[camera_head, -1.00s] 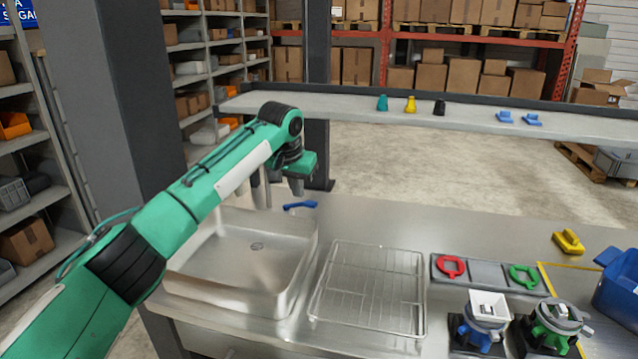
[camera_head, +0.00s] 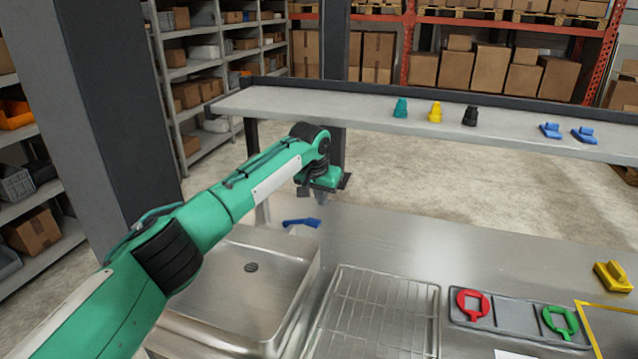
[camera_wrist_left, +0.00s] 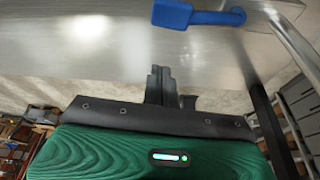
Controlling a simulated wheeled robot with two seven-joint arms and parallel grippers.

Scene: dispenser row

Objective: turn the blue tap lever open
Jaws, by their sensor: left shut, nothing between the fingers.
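The blue tap lever (camera_head: 301,222) sits behind the sink (camera_head: 240,285), lying roughly level and pointing right. The tap's body is mostly hidden behind my left arm. My left gripper (camera_head: 321,198) is shut and empty, pointing down just above and beside the lever's right end. In the left wrist view, the lever (camera_wrist_left: 190,16) crosses the top of the picture, and the closed fingers (camera_wrist_left: 160,84) stand below it with a visible gap. My right gripper does not show.
A wire drying rack (camera_head: 380,310) lies right of the sink. A long shelf (camera_head: 350,112) with small coloured parts runs behind the counter. The counter behind the rack is clear.

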